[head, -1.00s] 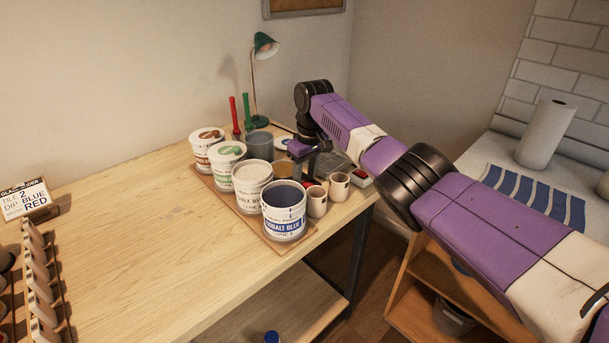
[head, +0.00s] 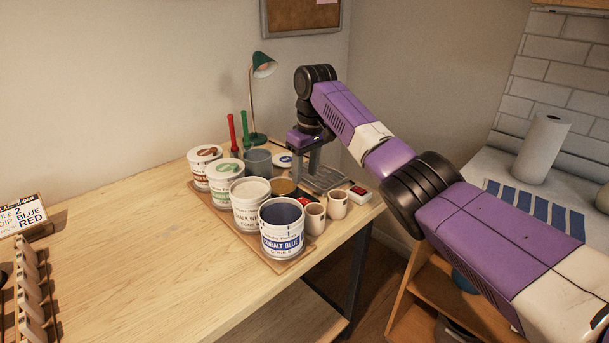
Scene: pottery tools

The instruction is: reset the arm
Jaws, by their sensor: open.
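My arm reaches in from the right in the head view, and its wrist bends downward over the back right of the wooden table. My gripper (head: 306,168) points down, open, with nothing seen between its fingers. It hangs above the area behind the two small cups (head: 337,201), near a grey wire rack (head: 325,180). The fingertips are small and partly lost against the rack, so I cannot tell how far above it they are.
Close by on a board stand glaze tubs, including a cobalt blue one (head: 283,228) and a chalk white one (head: 250,203). A green lamp (head: 262,70) stands behind. A tile rack (head: 30,290) is at left. The table's middle (head: 130,240) is clear.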

